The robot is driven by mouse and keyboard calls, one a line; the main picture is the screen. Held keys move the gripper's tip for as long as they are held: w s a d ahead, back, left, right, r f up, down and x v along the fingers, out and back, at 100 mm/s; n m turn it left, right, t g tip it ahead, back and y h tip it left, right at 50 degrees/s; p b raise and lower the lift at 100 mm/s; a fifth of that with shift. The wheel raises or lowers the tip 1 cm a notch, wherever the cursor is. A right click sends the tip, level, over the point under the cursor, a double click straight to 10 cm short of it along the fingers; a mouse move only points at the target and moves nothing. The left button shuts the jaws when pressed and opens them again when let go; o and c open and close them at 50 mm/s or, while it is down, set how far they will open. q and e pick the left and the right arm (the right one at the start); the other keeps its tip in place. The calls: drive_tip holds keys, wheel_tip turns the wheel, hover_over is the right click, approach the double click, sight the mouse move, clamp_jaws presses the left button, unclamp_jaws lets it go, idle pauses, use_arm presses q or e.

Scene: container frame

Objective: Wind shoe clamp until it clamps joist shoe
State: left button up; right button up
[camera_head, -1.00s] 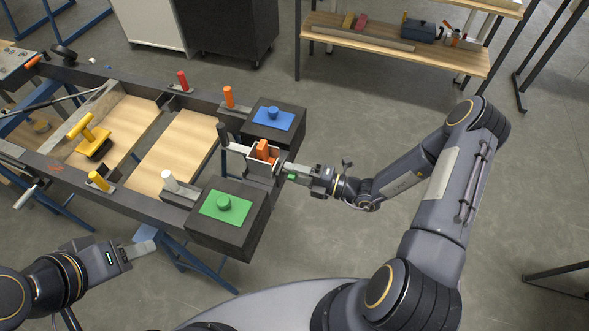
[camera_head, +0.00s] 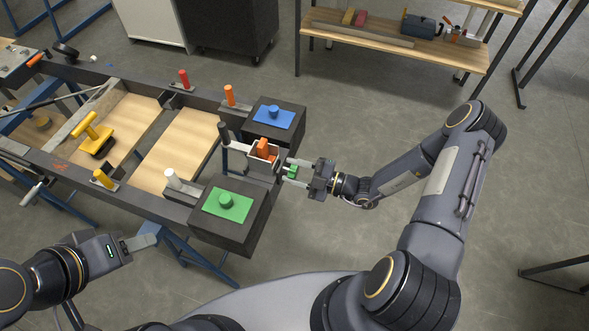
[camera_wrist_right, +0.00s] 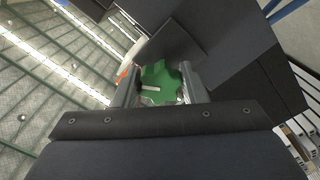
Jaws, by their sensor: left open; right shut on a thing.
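The green star-shaped knob of the shoe clamp (camera_head: 292,171) sticks out from the right end of the frame, beside the joist shoe. The joist shoe looks like a grey metal U-shaped bracket (camera_head: 252,160) with an orange piece (camera_head: 264,149) inside. My right gripper (camera_head: 294,172) is shut on the knob, one finger on each side. In the right wrist view the green knob (camera_wrist_right: 160,84) sits between the two fingers of my right gripper (camera_wrist_right: 158,90). The contact between clamp and shoe is hidden. My left gripper (camera_head: 142,243) is open and empty, apart from the frame.
A block with a blue plate (camera_head: 273,117) and one with a green plate (camera_head: 227,205) flank the shoe. A wooden shelf (camera_head: 400,45) stands behind. The floor right of the frame is free.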

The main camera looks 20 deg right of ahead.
drive_tip(key=shift+m, duration=0.3)
drive_tip(key=o, duration=1)
drive_tip(key=shift+c, duration=0.2)
drive_tip(key=b+v, duration=0.1)
drive_tip(key=v, duration=0.6)
drive_tip(key=shift+s+d, duration=0.25)
drive_tip(key=shift+d, duration=0.1)
